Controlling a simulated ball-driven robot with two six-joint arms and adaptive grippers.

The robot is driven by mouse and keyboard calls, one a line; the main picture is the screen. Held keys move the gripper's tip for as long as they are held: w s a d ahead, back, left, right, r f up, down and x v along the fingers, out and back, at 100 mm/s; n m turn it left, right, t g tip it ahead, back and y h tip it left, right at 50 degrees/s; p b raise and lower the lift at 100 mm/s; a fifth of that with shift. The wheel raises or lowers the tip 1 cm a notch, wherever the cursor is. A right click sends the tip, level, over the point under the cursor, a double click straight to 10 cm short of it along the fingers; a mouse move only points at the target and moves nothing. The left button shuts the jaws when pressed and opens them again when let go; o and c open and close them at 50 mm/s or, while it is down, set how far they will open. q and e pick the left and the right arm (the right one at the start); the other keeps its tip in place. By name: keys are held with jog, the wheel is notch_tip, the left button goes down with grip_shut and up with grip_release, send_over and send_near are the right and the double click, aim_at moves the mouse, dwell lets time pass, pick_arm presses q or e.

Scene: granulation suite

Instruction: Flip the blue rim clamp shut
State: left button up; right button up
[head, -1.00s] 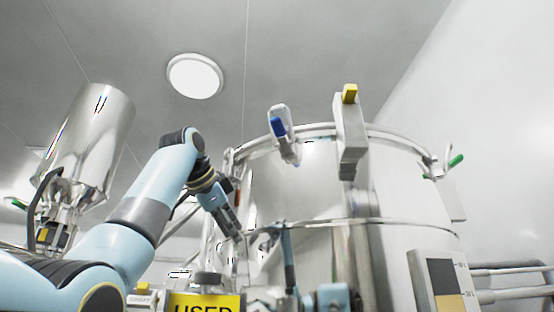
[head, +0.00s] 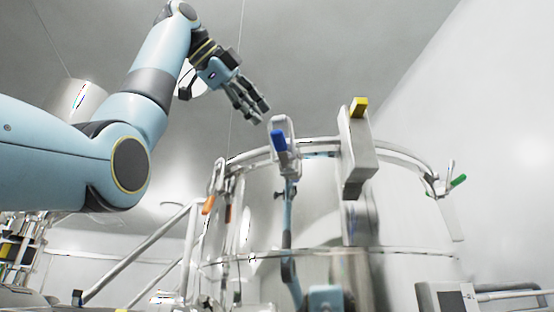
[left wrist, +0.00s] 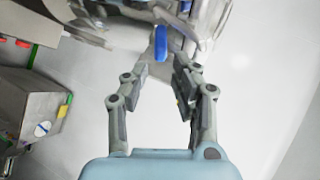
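The blue rim clamp, a pale bracket with a blue lever tab (head: 279,141), sits on the rim of the large steel vessel (head: 385,222). The tab hangs over the outside of the rim. My left gripper (head: 259,113) is above and to the left of the clamp, fingers pointing down toward it, apart from it. In the left wrist view the blue tab (left wrist: 161,43) shows beyond and between the spread fingertips (left wrist: 155,72). The left gripper is open and empty.
A grey block with a yellow top (head: 358,108) stands on the rim right of the clamp. A green-handled clamp (head: 457,181) is farther right, and an orange handle (head: 208,205) is at the left.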

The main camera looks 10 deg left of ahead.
aim_at(273, 130)
pick_arm(q)
jog(key=p+x, duration=0.2)
jog(key=x, duration=0.5)
jog(key=shift+r, duration=0.15)
jog(key=shift+w+d+f+p, duration=0.3)
jog(key=shift+w+f+p, duration=0.05)
jog(key=shift+w, duration=0.1)
grip_shut()
